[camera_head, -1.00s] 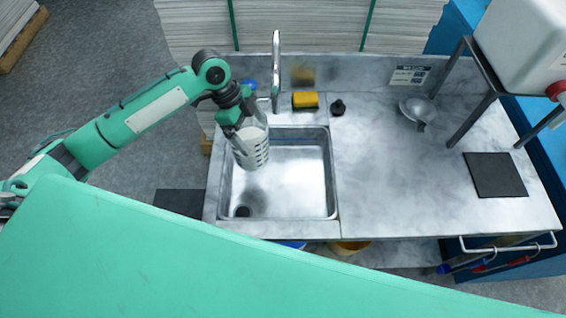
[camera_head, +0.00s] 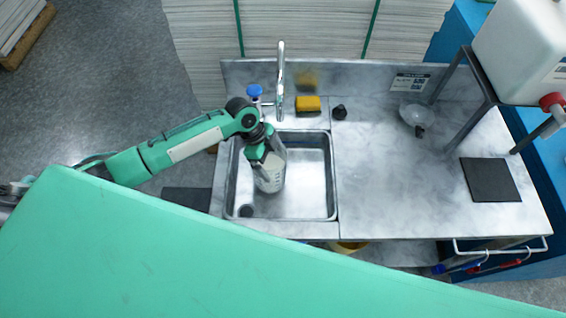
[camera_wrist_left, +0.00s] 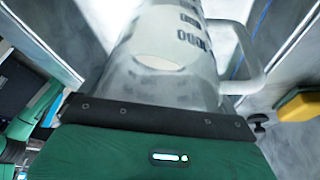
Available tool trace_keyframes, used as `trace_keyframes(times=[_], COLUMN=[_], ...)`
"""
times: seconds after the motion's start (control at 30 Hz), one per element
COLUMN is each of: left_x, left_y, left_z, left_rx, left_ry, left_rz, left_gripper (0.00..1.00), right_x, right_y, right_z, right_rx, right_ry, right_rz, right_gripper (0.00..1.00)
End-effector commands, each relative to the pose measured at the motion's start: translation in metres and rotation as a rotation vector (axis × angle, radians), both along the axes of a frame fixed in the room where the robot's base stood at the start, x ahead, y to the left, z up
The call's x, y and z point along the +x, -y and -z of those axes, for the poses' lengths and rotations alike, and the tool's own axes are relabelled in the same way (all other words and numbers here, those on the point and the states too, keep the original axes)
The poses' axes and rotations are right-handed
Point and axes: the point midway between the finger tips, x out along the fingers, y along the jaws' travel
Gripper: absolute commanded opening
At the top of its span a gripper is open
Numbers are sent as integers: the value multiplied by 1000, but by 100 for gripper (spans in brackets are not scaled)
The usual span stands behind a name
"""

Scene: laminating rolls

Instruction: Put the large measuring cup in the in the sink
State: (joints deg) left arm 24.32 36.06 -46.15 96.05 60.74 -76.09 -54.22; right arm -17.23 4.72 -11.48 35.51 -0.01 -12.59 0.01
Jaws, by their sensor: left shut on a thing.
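The large measuring cup (camera_head: 270,176) is clear with dark markings and a side handle. My left gripper (camera_head: 267,158) is shut on the measuring cup, which also fills the middle of the left wrist view (camera_wrist_left: 165,70). I cannot tell whether the cup touches the sink floor. The gripper hides part of the cup. My right gripper is not in view.
The tap (camera_head: 281,80) rises behind the sink. A yellow sponge (camera_head: 308,104) and a small black object (camera_head: 340,112) sit behind it. A clear funnel-like vessel (camera_head: 413,113) and a black mat (camera_head: 489,180) lie on the right of the counter. The counter's middle is clear.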

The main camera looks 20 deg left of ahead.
Motion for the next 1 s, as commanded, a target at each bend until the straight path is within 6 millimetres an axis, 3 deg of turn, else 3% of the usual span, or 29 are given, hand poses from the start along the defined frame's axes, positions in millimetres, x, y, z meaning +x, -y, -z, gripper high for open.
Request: trace_keyframes(times=[0.27, 0.43, 0.77, 0.8, 1.0], left_x=[-3, -3, -2, -3, -3], left_y=[40, 38, 37, 37, 37], left_z=[-6, 8, 13, 13, 13], left_rx=[-5, -2, -2, -1, -1], left_ry=[2, 1, 3, 1, 1], left_rz=[2, -2, 0, 0, 0], left_gripper=[23, 23, 23, 100, 100], right_x=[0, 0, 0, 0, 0], right_y=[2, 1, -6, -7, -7], right_z=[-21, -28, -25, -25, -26], right_rx=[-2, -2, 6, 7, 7], right_ry=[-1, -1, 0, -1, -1], right_rz=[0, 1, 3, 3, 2], right_gripper=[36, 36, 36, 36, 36])
